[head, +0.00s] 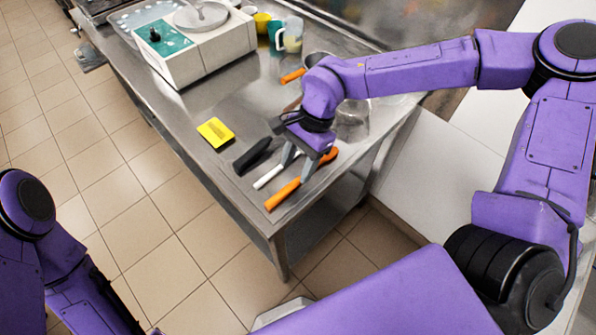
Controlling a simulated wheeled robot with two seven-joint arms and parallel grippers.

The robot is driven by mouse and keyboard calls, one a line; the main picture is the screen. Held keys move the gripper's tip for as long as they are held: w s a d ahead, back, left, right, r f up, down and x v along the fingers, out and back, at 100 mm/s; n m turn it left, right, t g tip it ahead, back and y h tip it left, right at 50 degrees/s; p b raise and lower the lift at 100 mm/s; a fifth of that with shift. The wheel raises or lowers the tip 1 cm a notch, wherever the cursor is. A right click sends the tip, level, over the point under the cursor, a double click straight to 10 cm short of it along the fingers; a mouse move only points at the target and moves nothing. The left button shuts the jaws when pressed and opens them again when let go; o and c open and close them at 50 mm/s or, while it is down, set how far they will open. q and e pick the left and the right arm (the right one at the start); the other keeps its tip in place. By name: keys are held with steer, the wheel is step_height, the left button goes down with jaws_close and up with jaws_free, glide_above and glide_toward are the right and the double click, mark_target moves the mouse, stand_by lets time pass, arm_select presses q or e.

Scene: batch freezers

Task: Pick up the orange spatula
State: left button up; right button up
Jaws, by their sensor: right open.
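The orange spatula (283,195) lies on the steel table near its front right corner, with one end toward the table edge and its orange far end partly behind my right gripper. My right gripper (297,170) points down over the spatula, its jaws apart. One finger is close to the spatula and the other is nearer the white-handled tool (266,178) beside it. I cannot tell whether the fingers touch either tool. My left arm shows at the lower left, but its gripper is out of view.
A black-handled tool (252,155) and a yellow pad (215,132) lie to the left. Behind stand a white machine (205,50), cups (275,35) and a clear container (353,118). Another orange handle (292,76) lies further back. A white surface (430,170) adjoins on the right.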

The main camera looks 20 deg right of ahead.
mark_target(290, 186)
steer(key=shift+s+a+f+p, duration=0.5)
steer(key=shift+s+f, duration=0.1)
steer(key=shift+f, duration=0.2)
steer(key=f, duration=0.2)
steer(key=w+f, duration=0.1)
steer(key=shift+a+f+p, duration=0.2)
steer(key=shift+a+p, duration=0.15)
steer(key=shift+a, duration=0.05)
steer(key=shift+w+a+f, duration=0.1)
steer(key=shift+f, duration=0.2)
steer(key=shift+s, duration=0.3)
steer(key=shift+s+r, duration=0.1)
steer(key=c, duration=0.3)
arm_select(q)
steer(key=shift+s+r, duration=0.3)
steer(key=shift+r, duration=0.6)
arm_select(e)
jaws_close()
